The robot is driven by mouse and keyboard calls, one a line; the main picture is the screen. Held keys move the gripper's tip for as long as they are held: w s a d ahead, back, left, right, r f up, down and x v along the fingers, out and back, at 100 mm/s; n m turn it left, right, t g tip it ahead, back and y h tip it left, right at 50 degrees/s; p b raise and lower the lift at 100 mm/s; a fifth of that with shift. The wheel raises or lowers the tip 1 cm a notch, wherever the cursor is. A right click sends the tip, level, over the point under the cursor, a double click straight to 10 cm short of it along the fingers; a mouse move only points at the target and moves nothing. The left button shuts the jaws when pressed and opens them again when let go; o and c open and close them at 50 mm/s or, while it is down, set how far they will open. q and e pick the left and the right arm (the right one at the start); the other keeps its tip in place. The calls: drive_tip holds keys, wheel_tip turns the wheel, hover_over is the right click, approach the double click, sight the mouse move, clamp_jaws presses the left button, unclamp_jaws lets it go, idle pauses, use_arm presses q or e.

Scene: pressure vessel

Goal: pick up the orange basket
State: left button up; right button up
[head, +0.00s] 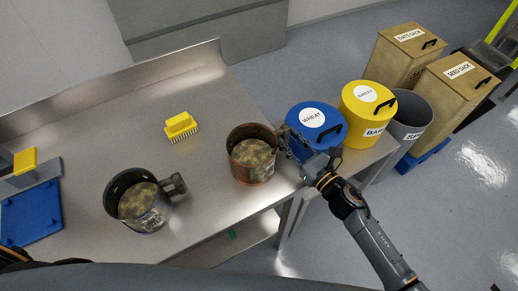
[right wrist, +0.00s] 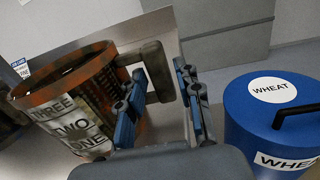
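The orange basket (head: 252,177) is a round vessel with a worn orange-brown rim and mottled contents. It stands upright on the steel table. In the right wrist view the basket (right wrist: 70,110) shows labels reading THREE, TWO, ONE, and its dark handle (right wrist: 155,66) sticks out on the right. My right gripper (head: 291,148) is at the basket's right side. In the right wrist view my right gripper (right wrist: 165,100) is open, its fingers apart with the handle appearing between them; contact cannot be told. My left gripper is out of view.
A blue WHEAT bin (head: 322,137) stands close right of my right gripper, with a yellow bin (head: 360,130) and a grey bin (head: 410,120) beyond. A similar grey vessel (head: 125,205) and a yellow brush (head: 181,125) are on the table (head: 90,135).

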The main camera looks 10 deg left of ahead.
drive_tip(key=shift+x, duration=1.4)
drive_tip(key=shift+c, duration=0.4)
clamp_jaws()
drive_tip(key=shift+r, duration=0.2)
